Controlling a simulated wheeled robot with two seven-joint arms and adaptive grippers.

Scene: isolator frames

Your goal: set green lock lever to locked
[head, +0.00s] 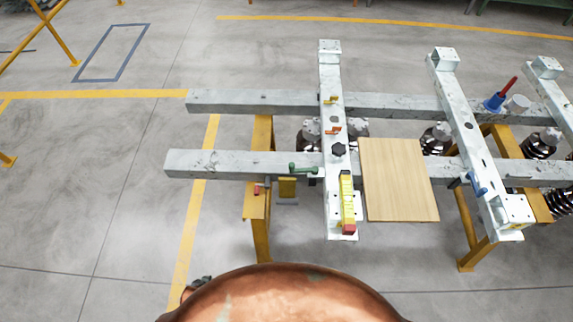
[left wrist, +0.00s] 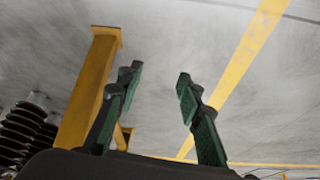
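The green lock lever (head: 303,168) shows in the head view on the front grey beam, just left of the left crosspiece. Its handle lies roughly horizontal, with a knob at its left end. I cannot tell from this view which setting it is in. My left gripper (left wrist: 160,82) shows in the left wrist view with its two green fingers wide apart and nothing between them. It points at the floor beside a yellow post, and the lever is not in that view. My right gripper is in neither view.
Yellow (head: 330,99), orange (head: 332,130) and blue (head: 476,183) levers and a black knob (head: 339,149) sit on the crosspieces. A yellow bar (head: 347,200) and a wooden board (head: 398,180) lie near the green lever. Yellow trestles (head: 258,200) support the beams. Open floor lies left.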

